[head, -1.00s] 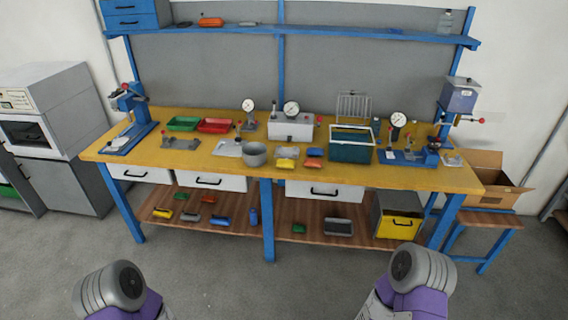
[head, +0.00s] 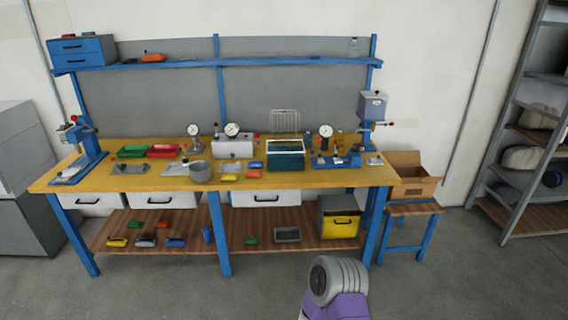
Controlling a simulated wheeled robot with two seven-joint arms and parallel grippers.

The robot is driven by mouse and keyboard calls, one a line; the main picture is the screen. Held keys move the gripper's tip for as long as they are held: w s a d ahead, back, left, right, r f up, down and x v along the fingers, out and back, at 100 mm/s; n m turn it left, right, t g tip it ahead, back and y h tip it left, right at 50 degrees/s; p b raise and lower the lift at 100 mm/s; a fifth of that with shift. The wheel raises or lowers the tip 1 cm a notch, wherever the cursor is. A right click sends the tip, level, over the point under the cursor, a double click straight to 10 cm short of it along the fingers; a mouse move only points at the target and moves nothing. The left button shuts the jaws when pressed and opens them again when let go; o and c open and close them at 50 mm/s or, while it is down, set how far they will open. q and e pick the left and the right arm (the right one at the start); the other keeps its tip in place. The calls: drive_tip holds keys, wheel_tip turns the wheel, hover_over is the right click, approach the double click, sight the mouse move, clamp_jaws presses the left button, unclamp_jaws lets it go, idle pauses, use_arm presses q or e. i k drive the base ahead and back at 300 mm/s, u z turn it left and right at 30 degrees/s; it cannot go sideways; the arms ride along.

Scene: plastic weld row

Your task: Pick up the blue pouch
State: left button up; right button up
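Several small blue items show in the head view, and I cannot tell for sure which is the pouch. A blue packet (head: 176,242) lies flat on the lower wooden shelf, left of the middle leg. An upright blue item (head: 207,235) stands to its right, close to that leg. A small bluish packet (head: 256,164) lies on the yellow tabletop by the yellow and orange packets. Neither of my grippers is in view; only a grey and purple part of one of my arms shows at the bottom, far from the bench.
The workbench (head: 100,183) holds gauges, a grey pot (head: 201,172) and a teal crate (head: 285,161). A yellow-fronted bin (head: 340,227) stands on the lower shelf. An open cardboard box (head: 415,187) sits on a stool to the right. A storage rack (head: 515,190) stands far right. Floor in front is clear.

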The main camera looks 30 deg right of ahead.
sight(252, 164)
drive_tip(key=z, duration=1.1)
drive_tip(key=i, duration=2.2)
drive_tip(key=u, duration=0.9)
